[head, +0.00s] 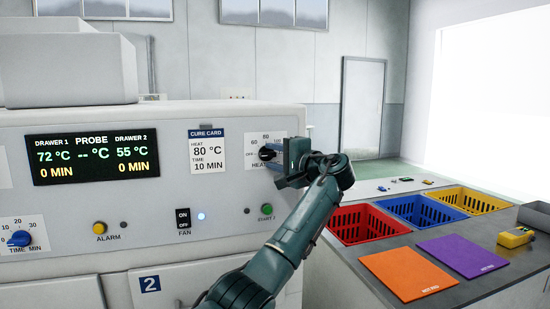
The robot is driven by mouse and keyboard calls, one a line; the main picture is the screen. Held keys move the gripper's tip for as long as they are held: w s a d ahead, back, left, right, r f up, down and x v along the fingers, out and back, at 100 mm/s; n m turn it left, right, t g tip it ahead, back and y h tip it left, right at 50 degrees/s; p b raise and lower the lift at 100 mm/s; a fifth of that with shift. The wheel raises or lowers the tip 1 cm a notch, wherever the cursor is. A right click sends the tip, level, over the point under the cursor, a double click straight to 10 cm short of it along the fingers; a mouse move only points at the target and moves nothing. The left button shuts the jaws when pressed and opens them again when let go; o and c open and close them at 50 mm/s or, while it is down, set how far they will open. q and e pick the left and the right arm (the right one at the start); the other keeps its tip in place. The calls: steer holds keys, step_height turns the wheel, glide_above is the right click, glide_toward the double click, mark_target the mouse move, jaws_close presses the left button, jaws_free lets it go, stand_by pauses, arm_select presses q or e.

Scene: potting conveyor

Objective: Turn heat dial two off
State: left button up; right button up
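The heat dial (266,153) is a dark knob on the right side of the oven's front panel. Its scale shows OFF on the left, 60 and 80 above, and 100 at the right. The right part of the dial and most of the label below it are hidden by my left gripper (285,163). The knob's exact pointing direction is hard to read. My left gripper is right at the dial; whether its fingers touch or grip the knob cannot be told. My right gripper is not in view.
The panel has a display (92,153), a cure card (207,151) reading 80 °C, a time dial (20,239), a fan switch (183,218) and a green start button (267,211). Red (345,241), blue and yellow bins stand on a counter at right.

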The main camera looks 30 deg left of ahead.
arm_select(q)
steer(key=shift+s+d, duration=0.2)
steer(key=shift+d, duration=0.35)
steer(key=b+v, duration=0.2)
steer(key=v, duration=1)
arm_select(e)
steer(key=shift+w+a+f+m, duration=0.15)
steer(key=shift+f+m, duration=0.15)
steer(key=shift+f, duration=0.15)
arm_select(q)
steer(key=shift+r, duration=0.1)
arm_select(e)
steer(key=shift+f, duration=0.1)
